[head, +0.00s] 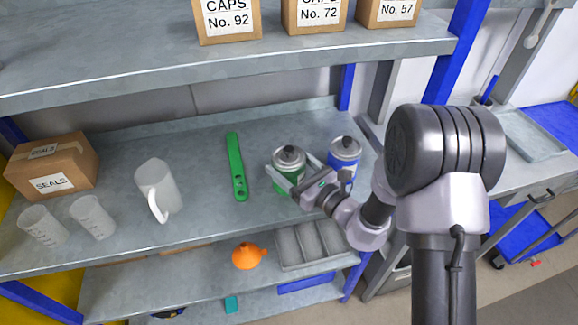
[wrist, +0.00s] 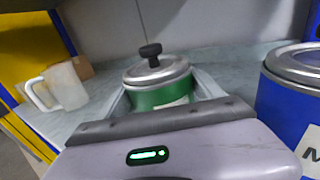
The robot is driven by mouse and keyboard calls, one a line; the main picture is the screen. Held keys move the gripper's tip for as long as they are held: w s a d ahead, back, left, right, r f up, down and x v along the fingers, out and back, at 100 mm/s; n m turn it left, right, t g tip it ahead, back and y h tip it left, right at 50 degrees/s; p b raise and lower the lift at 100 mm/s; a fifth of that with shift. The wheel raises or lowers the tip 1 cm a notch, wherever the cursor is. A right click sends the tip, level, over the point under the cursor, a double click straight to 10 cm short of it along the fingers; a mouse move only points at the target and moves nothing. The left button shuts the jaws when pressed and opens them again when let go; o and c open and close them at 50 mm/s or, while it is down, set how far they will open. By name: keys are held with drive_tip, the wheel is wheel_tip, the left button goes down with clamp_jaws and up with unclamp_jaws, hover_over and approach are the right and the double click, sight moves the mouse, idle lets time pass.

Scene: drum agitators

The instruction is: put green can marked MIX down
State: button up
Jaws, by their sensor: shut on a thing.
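The green can (head: 287,167) has a silver top with a dark knob and is on or just above the middle shelf; I cannot tell whether its base touches. My gripper (head: 283,181) is shut around its sides. In the wrist view the green can (wrist: 161,88) stands upright between the two fingers, its lower part hidden behind my gripper's body. Its marking is not readable. A blue can (head: 344,155) with a silver top stands close on the right; it also shows in the wrist view (wrist: 290,95), with part of a label.
Left of the green can lie a green wrench-like tool (head: 236,166), a white jug (head: 157,187), clear beakers (head: 92,216) and a SEALS box (head: 53,172). An upper shelf (head: 230,75) with boxes hangs above. Shelf between tool and jug is clear.

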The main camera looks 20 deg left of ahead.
drive_tip(key=o, duration=1.9)
